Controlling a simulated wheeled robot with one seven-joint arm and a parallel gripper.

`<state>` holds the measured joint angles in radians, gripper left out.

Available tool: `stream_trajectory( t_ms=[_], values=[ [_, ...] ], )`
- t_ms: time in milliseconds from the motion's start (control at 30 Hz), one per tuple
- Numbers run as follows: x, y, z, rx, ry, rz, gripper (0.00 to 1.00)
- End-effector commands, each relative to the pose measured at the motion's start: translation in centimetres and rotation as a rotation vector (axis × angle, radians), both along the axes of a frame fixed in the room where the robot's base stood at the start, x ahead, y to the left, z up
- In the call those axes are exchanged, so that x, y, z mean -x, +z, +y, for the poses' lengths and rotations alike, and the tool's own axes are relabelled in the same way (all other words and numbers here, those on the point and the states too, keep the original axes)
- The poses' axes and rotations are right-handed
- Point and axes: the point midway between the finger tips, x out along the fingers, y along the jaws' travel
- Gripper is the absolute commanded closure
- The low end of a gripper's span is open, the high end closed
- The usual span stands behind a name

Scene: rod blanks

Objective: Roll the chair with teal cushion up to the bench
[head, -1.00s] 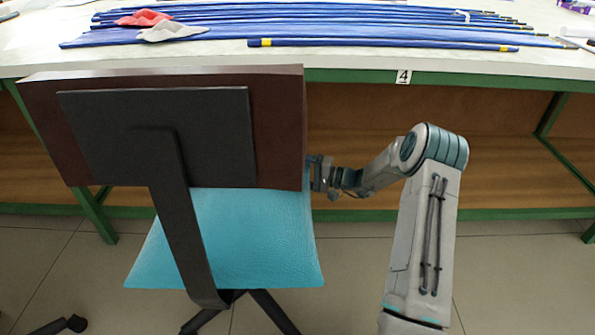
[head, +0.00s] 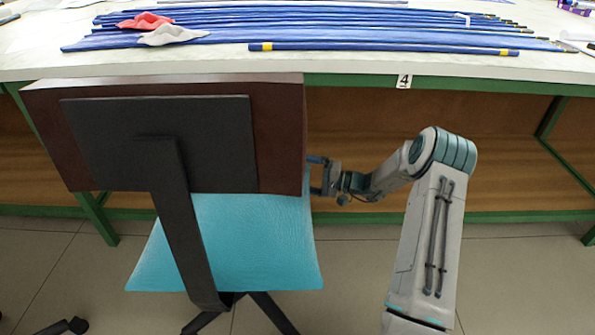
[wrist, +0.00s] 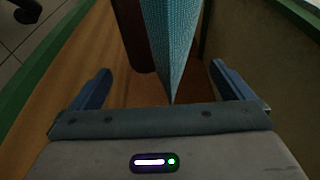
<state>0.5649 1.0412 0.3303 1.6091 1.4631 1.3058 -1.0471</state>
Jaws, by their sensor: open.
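The chair with the teal cushion (head: 250,240) stands in front of the bench (head: 440,84), with its brown backrest (head: 285,130) towards my head camera. The backrest overlaps the bench's front edge in this view. My gripper (head: 317,175) is open at the chair's right side, next to the backrest's lower right corner, and the backrest partly hides it. In the wrist view the edge of the teal cushion (wrist: 162,40) points in between the open fingers (wrist: 160,75), and the brown backrest (wrist: 128,35) is beside it. I cannot tell whether the fingers touch the cushion.
Blue rods (head: 380,47), a red cloth (head: 145,20) and a grey cloth (head: 170,35) lie on the bench top. Green legs and a brown lower shelf (head: 470,185) are under it. Another castor (head: 75,325) shows at the lower left. The floor at the right is clear.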

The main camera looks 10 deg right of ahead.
Motion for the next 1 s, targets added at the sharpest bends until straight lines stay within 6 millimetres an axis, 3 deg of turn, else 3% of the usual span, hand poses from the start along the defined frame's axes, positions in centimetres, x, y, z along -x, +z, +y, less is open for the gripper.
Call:
stream_trajectory(
  t_ms=[200,433,600,1000],
  values=[
    [2.2,0.4,-4.9,-0.001,-0.004,0.002,0.00],
    [3.9,0.2,-8.6,-0.001,-0.001,0.002,0.00],
    [4.5,0.2,-9.7,-0.001,0.001,0.000,0.00],
    [4.6,0.1,-9.9,0.000,0.002,0.000,0.00]
  ],
)
